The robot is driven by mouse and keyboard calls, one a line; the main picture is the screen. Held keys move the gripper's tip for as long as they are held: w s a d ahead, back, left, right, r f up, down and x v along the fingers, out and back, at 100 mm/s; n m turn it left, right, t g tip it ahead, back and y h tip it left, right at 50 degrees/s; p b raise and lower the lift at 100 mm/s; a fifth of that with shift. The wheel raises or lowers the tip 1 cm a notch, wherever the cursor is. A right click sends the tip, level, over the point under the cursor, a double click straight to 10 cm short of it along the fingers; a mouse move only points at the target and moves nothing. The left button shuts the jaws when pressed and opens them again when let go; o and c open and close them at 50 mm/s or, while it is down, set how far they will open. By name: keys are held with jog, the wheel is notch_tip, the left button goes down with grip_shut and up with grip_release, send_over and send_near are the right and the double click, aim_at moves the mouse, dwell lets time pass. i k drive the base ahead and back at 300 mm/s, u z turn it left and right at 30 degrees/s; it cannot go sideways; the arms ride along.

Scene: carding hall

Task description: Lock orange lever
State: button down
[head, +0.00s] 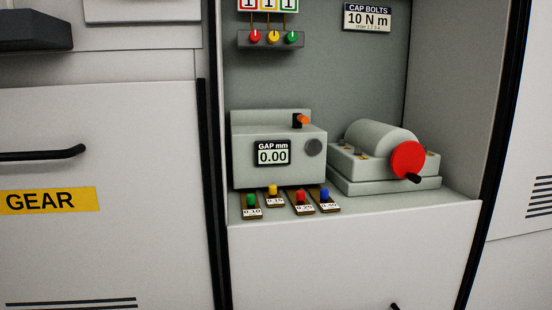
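The orange lever (301,120) is a small orange-tipped handle with a dark base. It sits on top of the grey gauge box (245,125), near its right end. The box front has a display (272,152) reading "GAP mm 0.00" and a dark round knob (313,147). The lever's orange end points right; I cannot tell whether it is locked. My gripper is not in view.
A grey machine (375,140) with a red wheel (408,160) stands right of the box. Several colored-knob gauges on brown plates, one green (251,200), lie along the shelf's front edge. Black-edged cabinet walls bound the recess. A "GEAR" panel (90,200) is at left.

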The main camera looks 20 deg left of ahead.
aim_at(298, 120)
jog(key=z, duration=0.75)
jog(key=i, duration=0.25)
jog(key=u, duration=1.8)
